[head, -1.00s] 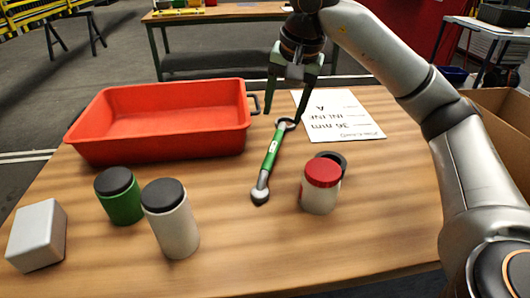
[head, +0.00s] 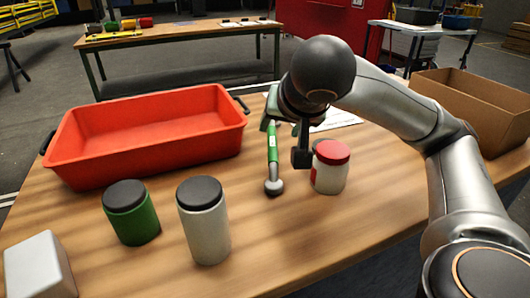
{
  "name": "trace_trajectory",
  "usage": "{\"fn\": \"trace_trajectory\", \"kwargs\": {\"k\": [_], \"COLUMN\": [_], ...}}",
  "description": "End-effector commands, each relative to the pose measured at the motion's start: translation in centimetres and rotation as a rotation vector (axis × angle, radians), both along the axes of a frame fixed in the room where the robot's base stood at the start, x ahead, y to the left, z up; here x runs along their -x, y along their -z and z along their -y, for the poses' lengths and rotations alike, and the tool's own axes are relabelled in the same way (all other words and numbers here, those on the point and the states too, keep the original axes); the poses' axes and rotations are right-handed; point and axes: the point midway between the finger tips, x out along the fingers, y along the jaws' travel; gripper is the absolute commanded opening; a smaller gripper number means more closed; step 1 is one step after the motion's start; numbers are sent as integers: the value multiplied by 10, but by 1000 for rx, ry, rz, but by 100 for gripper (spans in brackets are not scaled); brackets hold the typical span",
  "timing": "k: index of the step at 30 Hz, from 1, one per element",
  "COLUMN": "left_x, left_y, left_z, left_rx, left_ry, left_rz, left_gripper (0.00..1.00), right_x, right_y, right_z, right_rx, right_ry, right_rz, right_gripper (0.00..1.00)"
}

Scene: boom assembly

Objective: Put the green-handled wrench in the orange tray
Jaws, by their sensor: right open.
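The green-handled wrench (head: 272,150) lies on the wooden table, right of the orange tray. Its near grey end rests on the tabletop; its far end is hidden behind my right gripper. The orange tray (head: 150,160) is red-orange, empty and open at the top, with dark end handles. My right gripper (head: 286,142) is open and low over the wrench, one finger on the left near the handle and one on the right. I cannot tell whether it touches the wrench. My left gripper is out of view.
A red-lidded jar (head: 330,168) stands close to the right finger. A green canister (head: 131,213), a white canister (head: 203,222) and a pale block (head: 40,268) stand at the front. A paper sheet (head: 340,118) lies behind my arm. A cardboard box (head: 480,112) is at right.

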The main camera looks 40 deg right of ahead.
Motion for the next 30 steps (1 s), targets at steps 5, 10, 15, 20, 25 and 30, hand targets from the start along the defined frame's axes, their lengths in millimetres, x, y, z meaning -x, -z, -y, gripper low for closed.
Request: {"fn": "trace_trajectory", "kwargs": {"k": [5,10,15,20,25,30], "left_x": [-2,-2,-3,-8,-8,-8], "left_y": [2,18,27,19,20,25], "left_z": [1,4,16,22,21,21], "left_rx": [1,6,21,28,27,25], "left_ry": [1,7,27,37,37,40], "left_rz": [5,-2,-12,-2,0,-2], "left_gripper": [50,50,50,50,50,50], "right_x": [4,-7,-26,-38,-44,-58], "right_y": [2,20,41,49,57,76], "right_z": [1,6,18,26,31,45], "right_rx": [22,20,20,23,23,24], "right_ry": [-1,-3,0,0,-1,2], "right_rz": [23,22,19,22,21,19], "right_gripper": [62,62,62,62,62,62]}}
